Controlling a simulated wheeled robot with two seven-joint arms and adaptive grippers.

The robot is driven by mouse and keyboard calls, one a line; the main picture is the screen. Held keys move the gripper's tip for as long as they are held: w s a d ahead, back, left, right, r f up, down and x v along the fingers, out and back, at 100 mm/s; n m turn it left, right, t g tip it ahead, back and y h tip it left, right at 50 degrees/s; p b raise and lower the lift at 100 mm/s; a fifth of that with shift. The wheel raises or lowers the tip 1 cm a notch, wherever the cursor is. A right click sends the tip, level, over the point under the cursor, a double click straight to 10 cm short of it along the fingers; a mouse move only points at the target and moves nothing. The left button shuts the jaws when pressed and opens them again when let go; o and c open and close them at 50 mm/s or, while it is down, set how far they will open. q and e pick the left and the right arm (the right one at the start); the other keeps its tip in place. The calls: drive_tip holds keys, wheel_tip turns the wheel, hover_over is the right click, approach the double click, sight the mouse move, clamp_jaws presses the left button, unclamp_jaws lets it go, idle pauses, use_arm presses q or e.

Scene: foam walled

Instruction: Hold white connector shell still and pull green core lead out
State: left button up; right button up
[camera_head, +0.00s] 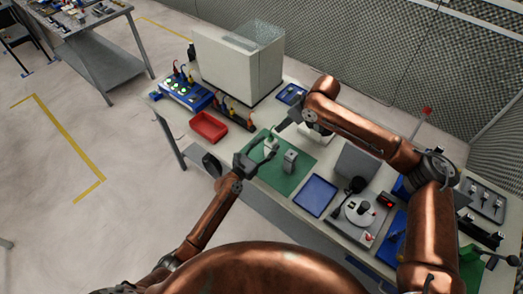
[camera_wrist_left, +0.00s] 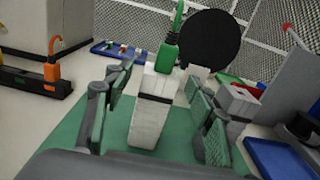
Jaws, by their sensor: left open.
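The white connector shell (camera_wrist_left: 150,118) stands upright on the green mat (camera_head: 287,184). In the left wrist view, the green core lead (camera_wrist_left: 168,52) sits at its top, with the lead rising upward. The shell also shows small in the head view (camera_head: 270,146). My left gripper (camera_wrist_left: 157,88) is open, with one finger on each side of the shell and visible gaps between. In the head view, my left gripper (camera_head: 259,156) is low over the mat. My right gripper (camera_head: 284,124) is just beyond the shell; its fingers are too small and dark to judge.
A grey-white block (camera_head: 289,161) stands close right of the shell. A red bin (camera_head: 208,126), a large white box (camera_head: 232,66), a blue tray (camera_head: 315,195) and a round device (camera_head: 360,211) surround the mat. A black disc (camera_wrist_left: 210,39) shows behind the lead.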

sight(270, 134)
use_arm(q)
drive_tip(key=shift+x, duration=1.3)
drive_tip(key=shift+c, duration=0.2)
drive_tip(key=c, duration=1.3)
use_arm(e)
drive_tip(key=shift+o, duration=1.2)
drive_tip(key=shift+w+a+r, duration=0.1)
drive_tip(key=shift+a+r, duration=0.05)
drive_tip(key=shift+a, duration=0.2)
drive_tip(key=a+f, duration=0.1)
drive_tip(key=w+a+f+m+h, duration=0.1)
drive_tip(key=f, duration=0.1)
drive_tip(key=w+a+f+m, duration=0.1)
drive_tip(key=f, duration=0.1)
drive_tip(key=shift+w+a+f+h, duration=0.15)
drive_tip(key=shift+a+h, duration=0.2)
drive_tip(key=shift+h, duration=0.05)
drive_tip(key=shift+d+x, duration=0.15)
drive_tip(key=shift+x, duration=1.15)
drive_tip(key=shift+d+x, duration=0.1)
drive_tip(key=shift+x, duration=1.15)
